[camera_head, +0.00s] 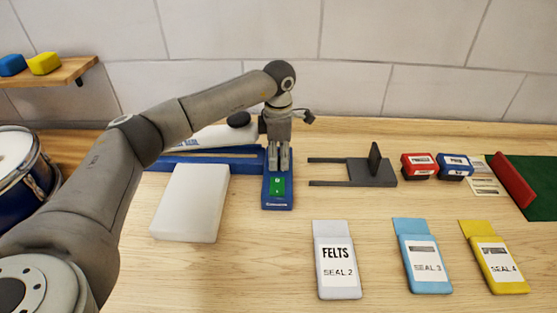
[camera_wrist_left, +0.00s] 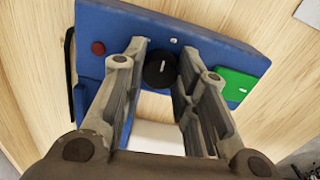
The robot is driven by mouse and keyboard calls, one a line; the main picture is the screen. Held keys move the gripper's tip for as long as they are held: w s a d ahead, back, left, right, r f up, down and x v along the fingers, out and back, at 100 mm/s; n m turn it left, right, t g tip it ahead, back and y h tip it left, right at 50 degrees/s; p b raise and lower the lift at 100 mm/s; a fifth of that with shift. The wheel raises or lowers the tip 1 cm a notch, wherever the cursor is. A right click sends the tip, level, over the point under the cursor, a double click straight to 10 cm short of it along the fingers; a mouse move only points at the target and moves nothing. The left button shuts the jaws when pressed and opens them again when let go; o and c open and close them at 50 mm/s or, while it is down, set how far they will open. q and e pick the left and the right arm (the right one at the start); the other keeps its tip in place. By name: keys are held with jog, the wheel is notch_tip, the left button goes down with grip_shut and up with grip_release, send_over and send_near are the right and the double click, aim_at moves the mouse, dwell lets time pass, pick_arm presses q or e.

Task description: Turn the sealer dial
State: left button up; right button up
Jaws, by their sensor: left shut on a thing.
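The sealer is a long blue body (camera_head: 278,201) on the bench, with a white lever arm and black knob (camera_head: 238,119) behind. A green display (camera_head: 277,187) is on its front panel; the display also shows in the left wrist view (camera_wrist_left: 236,86). The round black dial (camera_wrist_left: 160,71) with a white mark sits on this panel, between a red button (camera_wrist_left: 98,48) and the display. My left gripper (camera_head: 278,166) points down onto the panel, its fingers shut on the dial's sides. The dial is hidden by the fingers in the head view. My right gripper is not in view.
A white block (camera_head: 190,203) stands left of the panel. A dark grey forked stand (camera_head: 372,173) is to the right, then a red box (camera_head: 418,167) and a blue box (camera_head: 454,167). Labelled pouches (camera_head: 338,262) lie in front.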

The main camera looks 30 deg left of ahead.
aim_at(278, 160)
pick_arm(q)
jog(key=shift+r+m+b, duration=0.1)
jog(key=shift+m+b, duration=0.35)
jog(key=shift+m, duration=1.15)
jog(key=shift+w, duration=0.1)
jog(key=o, duration=0.8)
notch_tip(278, 160, up, 12)
